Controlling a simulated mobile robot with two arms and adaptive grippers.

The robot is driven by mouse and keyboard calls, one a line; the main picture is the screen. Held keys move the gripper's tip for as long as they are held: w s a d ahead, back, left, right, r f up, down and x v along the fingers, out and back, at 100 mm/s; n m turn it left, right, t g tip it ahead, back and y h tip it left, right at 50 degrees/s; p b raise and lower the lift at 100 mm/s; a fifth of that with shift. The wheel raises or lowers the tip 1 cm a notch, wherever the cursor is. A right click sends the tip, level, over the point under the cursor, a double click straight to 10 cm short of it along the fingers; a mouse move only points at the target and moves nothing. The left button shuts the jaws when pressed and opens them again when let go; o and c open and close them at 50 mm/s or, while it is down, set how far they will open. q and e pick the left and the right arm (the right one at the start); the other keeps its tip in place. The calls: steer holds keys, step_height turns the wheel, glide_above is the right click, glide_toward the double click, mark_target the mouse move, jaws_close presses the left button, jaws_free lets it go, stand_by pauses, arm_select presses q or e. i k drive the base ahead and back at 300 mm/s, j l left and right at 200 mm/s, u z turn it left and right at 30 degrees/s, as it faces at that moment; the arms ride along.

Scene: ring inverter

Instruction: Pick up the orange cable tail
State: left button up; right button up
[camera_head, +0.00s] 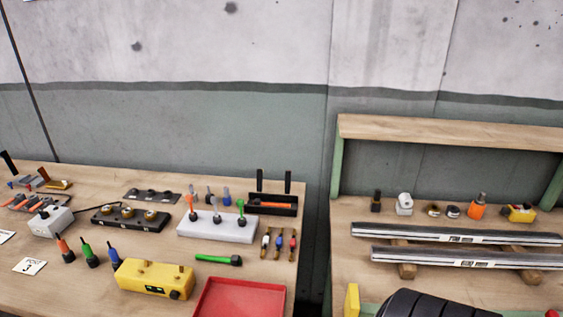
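Several orange pieces show on the left table, and I cannot tell for sure which one is the cable tail. One orange piece with a dark base (65,250) stands at the front left, beside a green piece (90,255) and a blue piece (114,258). Another orange-tipped piece (193,204) stands upright in the white block (215,230). A green piece with a black end (217,259) lies on the table in front of the white block.
The left table holds a yellow box (155,279), a red tray (242,300), a dark block with brass knobs (130,218) and a grey box (50,221). A gap separates it from the right table, where two metal rails (455,234) lie on wooden supports.

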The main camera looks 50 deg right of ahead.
mark_target(258, 202)
steer(key=z, duration=1.55)
